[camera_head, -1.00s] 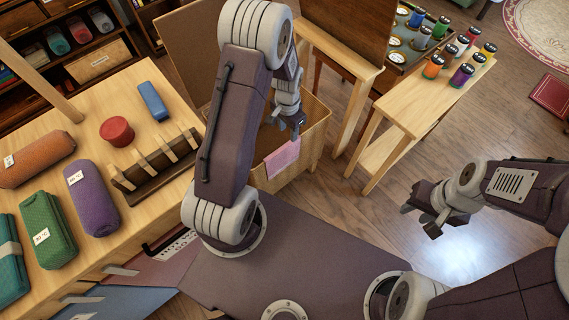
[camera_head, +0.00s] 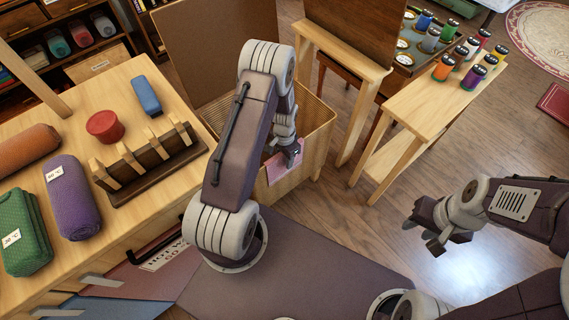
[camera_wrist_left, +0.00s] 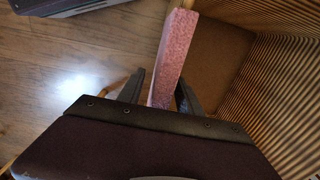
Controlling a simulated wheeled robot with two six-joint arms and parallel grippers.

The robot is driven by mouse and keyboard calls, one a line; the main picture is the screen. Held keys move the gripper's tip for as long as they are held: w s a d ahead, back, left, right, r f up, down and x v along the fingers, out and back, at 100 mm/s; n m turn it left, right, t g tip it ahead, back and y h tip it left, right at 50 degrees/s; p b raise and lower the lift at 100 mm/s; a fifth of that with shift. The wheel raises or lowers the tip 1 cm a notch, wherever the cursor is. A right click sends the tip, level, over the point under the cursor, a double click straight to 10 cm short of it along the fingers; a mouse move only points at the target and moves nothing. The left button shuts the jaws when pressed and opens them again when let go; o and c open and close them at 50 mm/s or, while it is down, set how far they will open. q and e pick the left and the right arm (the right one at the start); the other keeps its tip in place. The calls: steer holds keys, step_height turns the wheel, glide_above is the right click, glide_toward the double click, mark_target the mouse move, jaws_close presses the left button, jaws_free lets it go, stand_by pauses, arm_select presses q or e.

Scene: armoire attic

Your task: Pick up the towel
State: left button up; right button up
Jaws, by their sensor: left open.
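The pink towel (camera_head: 283,170) hangs over the front rim of the wicker hamper (camera_head: 318,118). In the left wrist view the towel (camera_wrist_left: 175,52) is a narrow pink strip over the rim. My left gripper (camera_head: 291,158) is at the towel from above. In the left wrist view its two fingers stand apart on either side of the towel (camera_wrist_left: 159,82), and the jaws are open. The towel's lower end is hidden by the gripper body there. My right gripper (camera_head: 424,230) is over the floor at the right, empty, with its fingers apart.
The hamper's lid (camera_head: 215,45) stands open at the back. A wooden table (camera_head: 110,235) at the left holds rolled towels, a red jar (camera_head: 105,126) and a slotted rack (camera_head: 150,165). A bench (camera_head: 425,100) with several spools stands at the right. Floor between is clear.

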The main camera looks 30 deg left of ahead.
arm_select(q)
step_height(320, 180, down, 3)
steer(key=shift+r, duration=0.25)
steer(key=shift+c, duration=0.3)
jaws_close()
